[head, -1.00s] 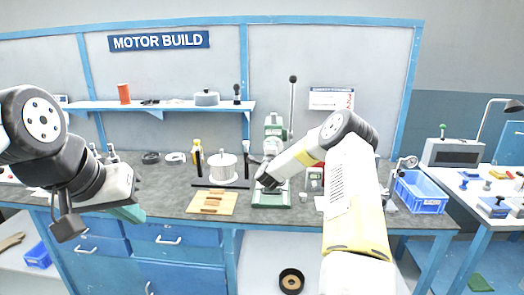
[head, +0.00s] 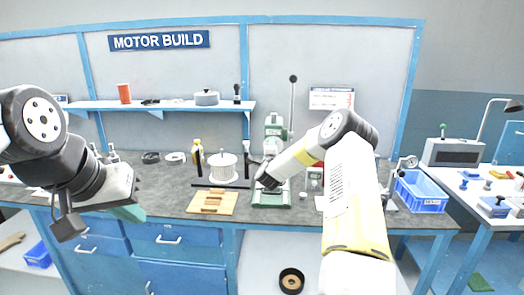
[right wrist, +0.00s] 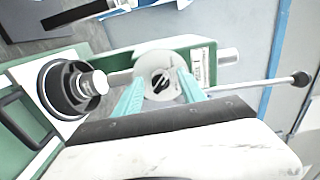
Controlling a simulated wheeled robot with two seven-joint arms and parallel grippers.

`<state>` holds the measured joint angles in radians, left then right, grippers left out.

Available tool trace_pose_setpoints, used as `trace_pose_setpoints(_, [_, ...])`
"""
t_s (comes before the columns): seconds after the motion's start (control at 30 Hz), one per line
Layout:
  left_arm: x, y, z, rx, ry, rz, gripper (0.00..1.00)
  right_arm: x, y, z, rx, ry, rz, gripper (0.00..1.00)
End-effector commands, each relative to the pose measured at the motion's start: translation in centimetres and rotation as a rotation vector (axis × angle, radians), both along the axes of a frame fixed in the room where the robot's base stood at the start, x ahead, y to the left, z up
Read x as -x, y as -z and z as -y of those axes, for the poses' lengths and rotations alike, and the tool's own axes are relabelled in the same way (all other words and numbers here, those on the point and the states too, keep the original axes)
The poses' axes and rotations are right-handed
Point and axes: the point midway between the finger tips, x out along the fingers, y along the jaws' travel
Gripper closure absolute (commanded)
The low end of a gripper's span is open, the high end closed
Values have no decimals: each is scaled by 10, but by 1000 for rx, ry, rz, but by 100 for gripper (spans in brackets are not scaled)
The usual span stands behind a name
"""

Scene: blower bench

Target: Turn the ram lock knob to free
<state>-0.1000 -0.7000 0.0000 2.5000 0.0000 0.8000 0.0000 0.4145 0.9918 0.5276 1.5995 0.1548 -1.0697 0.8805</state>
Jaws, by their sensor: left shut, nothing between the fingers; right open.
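The green arbor press (head: 272,130) stands on the bench with its long black-tipped lever (head: 292,100) upright. In the right wrist view a pale round knob (right wrist: 158,72) with a dark mark, apparently the ram lock knob, sits on the press. My right gripper (right wrist: 160,76) is open, its two teal fingers on either side of this knob. I cannot tell whether they touch it. My left gripper (head: 130,212) is shut and empty, over the bench's front left edge.
A wooden board (head: 228,204) and a white pot-like part (head: 222,168) stand left of the press. A blue bin (head: 420,192) is at the right. In the right wrist view, a black and silver round part (right wrist: 72,88) and the lever (right wrist: 262,84) flank the knob.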

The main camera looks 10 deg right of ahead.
Motion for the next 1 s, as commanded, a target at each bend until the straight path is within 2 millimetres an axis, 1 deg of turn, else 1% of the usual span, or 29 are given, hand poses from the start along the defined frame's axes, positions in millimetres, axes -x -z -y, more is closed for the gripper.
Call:
trace_pose_setpoints(0.13, [0,0,0,0,0,0,100,14,0,-5,0,-2,-2,52])
trace_pose_setpoints(0.4, [0,0,0,0,0,0,100,58,1,-17,0,-2,-3,52])
trace_pose_setpoints(0.5, [0,0,0,0,0,0,100,68,0,-20,1,-1,-1,52])
trace_pose_setpoints(0.63, [0,0,0,0,0,0,100,74,0,-21,1,0,-1,52])
trace_pose_setpoints(0.9, [0,0,0,0,0,0,100,74,0,-21,2,-1,-2,52])
trace_pose_setpoints(0.97, [0,0,0,0,0,0,100,74,-3,-24,11,-12,-6,52])
trace_pose_setpoints(1.0, [0,0,0,0,0,0,100,74,-9,-28,25,-26,-13,52])
